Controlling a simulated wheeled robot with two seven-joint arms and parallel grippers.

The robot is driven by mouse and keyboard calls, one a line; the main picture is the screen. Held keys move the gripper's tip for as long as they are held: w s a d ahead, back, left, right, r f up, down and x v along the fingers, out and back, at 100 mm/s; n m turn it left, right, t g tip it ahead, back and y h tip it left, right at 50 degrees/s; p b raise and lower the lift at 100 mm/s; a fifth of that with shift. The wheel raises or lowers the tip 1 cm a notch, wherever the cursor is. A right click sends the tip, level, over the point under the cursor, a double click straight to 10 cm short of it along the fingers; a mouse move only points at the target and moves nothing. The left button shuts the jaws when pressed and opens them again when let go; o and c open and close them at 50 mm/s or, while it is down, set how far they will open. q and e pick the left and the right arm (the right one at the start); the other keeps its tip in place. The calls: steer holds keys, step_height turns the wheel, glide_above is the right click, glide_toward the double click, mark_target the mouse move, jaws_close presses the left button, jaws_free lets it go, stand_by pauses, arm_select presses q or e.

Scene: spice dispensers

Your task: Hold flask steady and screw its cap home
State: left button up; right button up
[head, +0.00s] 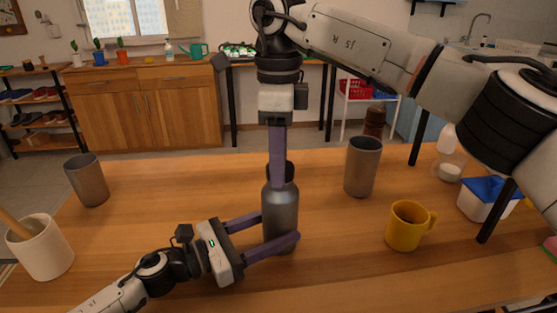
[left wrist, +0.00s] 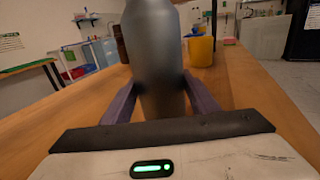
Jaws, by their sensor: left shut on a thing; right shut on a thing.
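The grey metal flask (head: 280,208) stands upright on the wooden table. My left gripper (head: 280,228) is shut around the flask's lower body from the left. In the left wrist view the flask (left wrist: 158,60) rises between the two purple fingers of my left gripper (left wrist: 160,95). The black cap (head: 290,171) is at the top of the flask, partly hidden behind the fingers of my right gripper (head: 278,180). My right gripper points straight down from above and is shut on the cap. I cannot tell how far the cap is seated.
A grey cup (head: 362,166) and a yellow mug (head: 406,226) stand right of the flask. Another grey cup (head: 87,180) and a white crock (head: 41,247) are at the left. A blue-lidded container (head: 485,198) is at the right. The table (head: 190,185) behind my left gripper is clear.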

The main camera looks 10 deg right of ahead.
steer(key=m, duration=0.6)
steer(key=shift+w, duration=0.1)
steer(key=shift+d+m, duration=0.1)
steer(key=shift+m, duration=1)
steer(key=m, duration=0.9)
steer(key=shift+d+f, duration=0.1)
steer(key=shift+m, duration=0.3)
steer(key=m, duration=0.5)
steer(key=shift+c, duration=1)
steer(key=o, duration=1.4)
steer(key=shift+c, duration=0.2)
